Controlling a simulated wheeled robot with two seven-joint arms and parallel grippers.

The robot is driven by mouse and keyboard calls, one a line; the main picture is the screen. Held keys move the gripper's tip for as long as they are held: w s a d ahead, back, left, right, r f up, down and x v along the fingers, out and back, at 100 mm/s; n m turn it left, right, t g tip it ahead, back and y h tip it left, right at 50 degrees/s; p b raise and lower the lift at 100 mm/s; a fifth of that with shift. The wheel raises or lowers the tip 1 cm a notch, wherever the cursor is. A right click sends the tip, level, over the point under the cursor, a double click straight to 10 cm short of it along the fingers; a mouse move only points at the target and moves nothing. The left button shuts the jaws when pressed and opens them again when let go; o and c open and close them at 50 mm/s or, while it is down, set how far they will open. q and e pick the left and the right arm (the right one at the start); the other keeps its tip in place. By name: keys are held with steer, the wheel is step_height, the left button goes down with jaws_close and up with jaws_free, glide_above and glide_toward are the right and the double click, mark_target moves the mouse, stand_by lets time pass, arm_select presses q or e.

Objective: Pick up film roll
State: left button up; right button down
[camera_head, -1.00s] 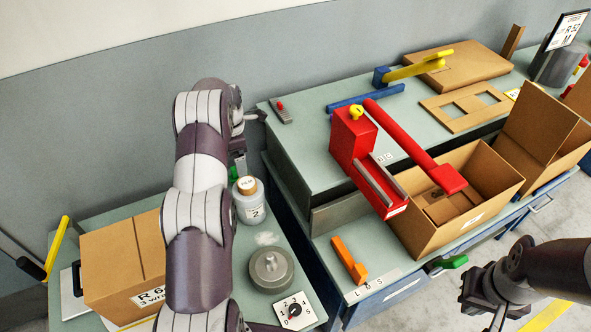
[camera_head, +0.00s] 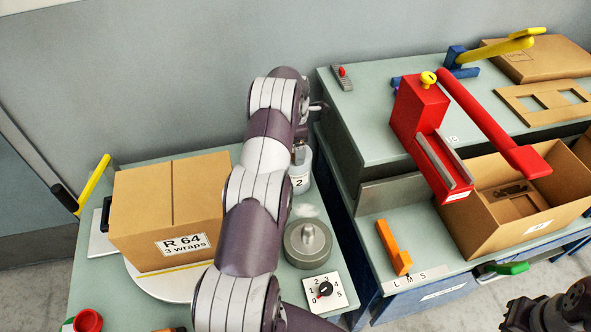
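A pale grey cylinder labelled 2 (camera_head: 301,180) stands upright at the back right of the left table; it may be the film roll, but I cannot be sure. My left arm reaches over this table and hides part of the cylinder's left side. My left gripper (camera_head: 301,152) is at the top of the cylinder, mostly hidden behind my arm. I cannot tell whether it touches the cylinder or how its fingers stand. My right gripper (camera_head: 520,314) is low at the right edge, partly cut off, away from the cylinder; its fingers are unclear.
A carton labelled R 64, 3 wraps (camera_head: 170,205) sits on a round plate left of my arm. A grey knobbed disc (camera_head: 307,243) and dial (camera_head: 324,291) lie in front of the cylinder. A red sealer (camera_head: 418,118) and open carton (camera_head: 480,235) occupy the right bench.

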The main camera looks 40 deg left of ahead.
arm_select(q)
jaws_close()
steer(key=shift+r, duration=0.1)
steer(key=shift+r, duration=0.35)
steer(key=shift+w+r, duration=0.1)
steer(key=shift+r, duration=0.6)
step_height(320, 180, up, 8)
steer(key=p, duration=0.7)
steer(key=shift+f, duration=0.1)
